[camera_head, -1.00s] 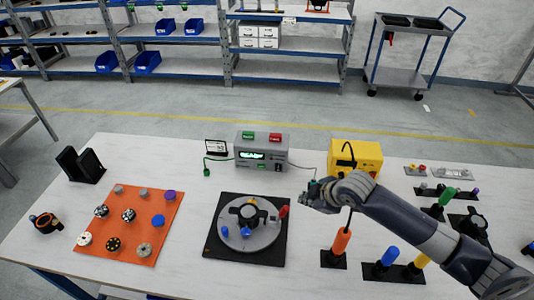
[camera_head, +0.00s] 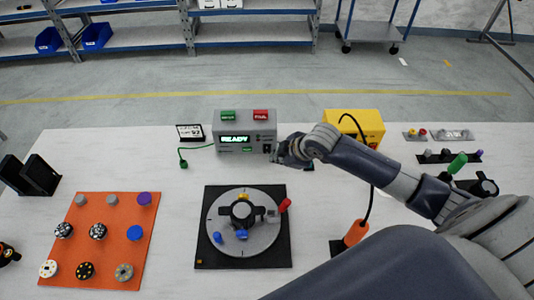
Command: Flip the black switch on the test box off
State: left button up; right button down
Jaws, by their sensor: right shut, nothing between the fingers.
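The grey test box (camera_head: 228,146) stands at the back middle of the table, with a lit display reading READY and a green and a red button on top. The black switch (camera_head: 267,148) is a small dark part low on the right of its front face. My right gripper (camera_head: 277,155) is shut and empty, close in front of the box's lower right corner, beside the switch. I cannot tell whether it touches the switch, or which way the switch is set.
A yellow box (camera_head: 367,123) with a black cable stands right of the test box. In front lies a black plate with a round grey fixture (camera_head: 226,208). An orange mat (camera_head: 112,218) with several round parts is at left. A small sign (camera_head: 190,131) stands left of the test box.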

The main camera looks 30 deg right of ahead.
aim_at(267, 150)
jog(key=x, duration=0.4)
jog(key=shift+w+r, duration=0.1)
jog(key=p+x, duration=0.1)
jog(key=x, duration=0.4)
jog(key=shift+w+d+f, duration=0.25)
jog(key=shift+w, duration=0.35)
jog(key=shift+w+d+f, duration=0.2)
jog(key=shift+w+d, duration=0.05)
jog(key=shift+w, duration=0.4)
jog(key=shift+w+d+f+p, duration=0.15)
jog(key=shift+w+d+p, duration=0.15)
jog(key=shift+w, duration=0.2)
pick_arm(q)
jog(key=shift+w+r, duration=0.9)
jog(key=shift+w, duration=0.2)
pick_arm(e)
jog(key=shift+w, duration=0.15)
jog(key=shift+d, duration=0.1)
jog(key=shift+w+d+f+t+b, duration=0.1)
jog(key=shift+w+f+t+b, duration=0.1)
jog(key=shift+f+t+b, duration=0.15)
pick_arm(q)
jog(key=shift+s+f, duration=0.2)
jog(key=shift+f, duration=0.1)
pick_arm(e)
jog(key=shift+r, duration=0.25)
pick_arm(q)
jog(key=shift+r, duration=0.15)
